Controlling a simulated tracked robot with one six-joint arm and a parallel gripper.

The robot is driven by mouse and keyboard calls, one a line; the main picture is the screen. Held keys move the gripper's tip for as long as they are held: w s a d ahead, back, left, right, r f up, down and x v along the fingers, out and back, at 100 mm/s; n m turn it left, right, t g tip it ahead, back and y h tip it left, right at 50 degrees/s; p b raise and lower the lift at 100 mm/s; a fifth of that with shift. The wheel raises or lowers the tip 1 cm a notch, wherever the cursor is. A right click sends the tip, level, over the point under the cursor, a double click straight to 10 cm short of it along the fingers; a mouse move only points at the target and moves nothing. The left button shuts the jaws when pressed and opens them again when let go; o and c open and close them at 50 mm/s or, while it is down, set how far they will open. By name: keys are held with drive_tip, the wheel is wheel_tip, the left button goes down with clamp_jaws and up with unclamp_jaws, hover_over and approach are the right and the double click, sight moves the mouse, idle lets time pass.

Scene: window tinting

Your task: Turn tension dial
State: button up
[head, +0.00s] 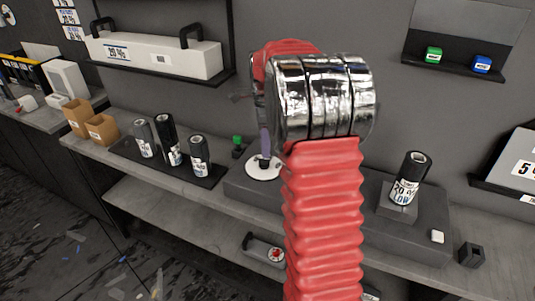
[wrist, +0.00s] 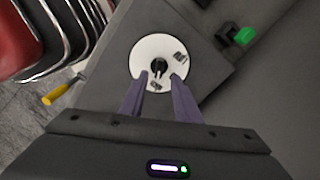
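The tension dial is a white disc (head: 256,174) with a small black knob at its centre, on a dark grey box. The disc (wrist: 148,49) and its black knob (wrist: 159,66) also show in the wrist view, with small dark marks on the disc. My gripper (wrist: 158,78) is open, its two purple fingers apart over the near part of the disc, one to each side below the knob in the picture. Nothing is between them. In the head view my gripper (head: 265,145) is just above the dial, partly hidden by my arm. Contact with the knob cannot be told.
A black roll labelled 20 % LOW (head: 408,178) stands on a block to the right. Several black rolls (head: 168,140) stand on a dark tray to the left. A green-topped item (head: 238,143) is close beside the dial. A yellow-handled tool (wrist: 56,94) shows in the wrist view.

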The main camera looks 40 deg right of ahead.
sight(264, 163)
drive_tip(key=shift+f, duration=2.15)
drive_tip(key=c, duration=0.7)
drive_tip(key=shift+d, duration=0.3)
clamp_jaws()
drive_tip(key=shift+w+a+r, duration=0.1)
drive_tip(key=shift+a, duration=0.1)
